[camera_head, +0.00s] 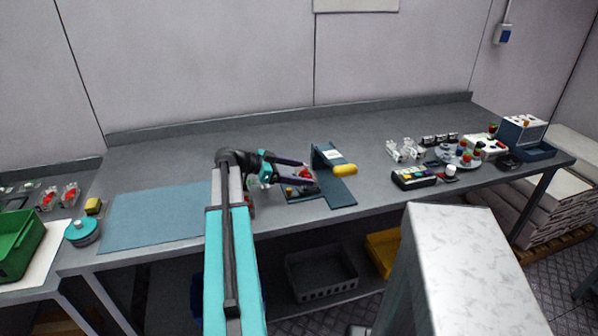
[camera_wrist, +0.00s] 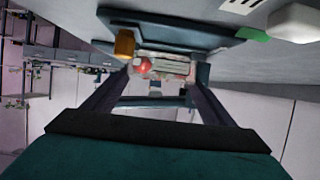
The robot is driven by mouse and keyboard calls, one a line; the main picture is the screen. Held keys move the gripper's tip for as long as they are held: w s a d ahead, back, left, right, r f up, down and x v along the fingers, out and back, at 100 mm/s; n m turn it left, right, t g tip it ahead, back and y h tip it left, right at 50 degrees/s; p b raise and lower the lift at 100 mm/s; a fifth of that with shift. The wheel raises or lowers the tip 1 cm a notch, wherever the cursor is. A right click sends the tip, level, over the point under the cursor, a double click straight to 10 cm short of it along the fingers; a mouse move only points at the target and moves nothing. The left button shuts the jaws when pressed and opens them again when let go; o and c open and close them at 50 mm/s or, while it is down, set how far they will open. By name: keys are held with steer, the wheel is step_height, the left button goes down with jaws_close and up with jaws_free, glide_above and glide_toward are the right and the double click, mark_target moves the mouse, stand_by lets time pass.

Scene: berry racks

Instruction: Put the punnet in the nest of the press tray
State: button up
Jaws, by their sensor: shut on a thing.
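The punnet (camera_head: 305,172) is a small clear tray with red fruit in it. My gripper (camera_head: 308,178) is shut on it from the left, just at the left side of the press. In the wrist view the punnet (camera_wrist: 172,66) shows between the two dark fingers, with a red berry at its left. The press tray (camera_head: 340,193) is a dark blue plate with an upright blue plate at its back and a yellow handle (camera_head: 345,170). The tray also shows at the top of the wrist view (camera_wrist: 180,30). The nest is hidden, and I cannot tell whether the punnet touches the tray.
A flat blue mat (camera_head: 155,218) lies on the bench to the left. A box with coloured keys (camera_head: 414,178) stands to the right, with clear punnets (camera_head: 404,150) behind it. A green crate (camera_head: 18,243) is at far left. The bench behind the press is clear.

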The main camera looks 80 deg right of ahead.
steer(key=shift+f, duration=0.1)
steer(key=o, duration=1.1)
steer(key=shift+w, duration=0.1)
steer(key=b+v, duration=0.3)
steer(key=v, duration=0.9)
steer(key=shift+r, duration=0.3)
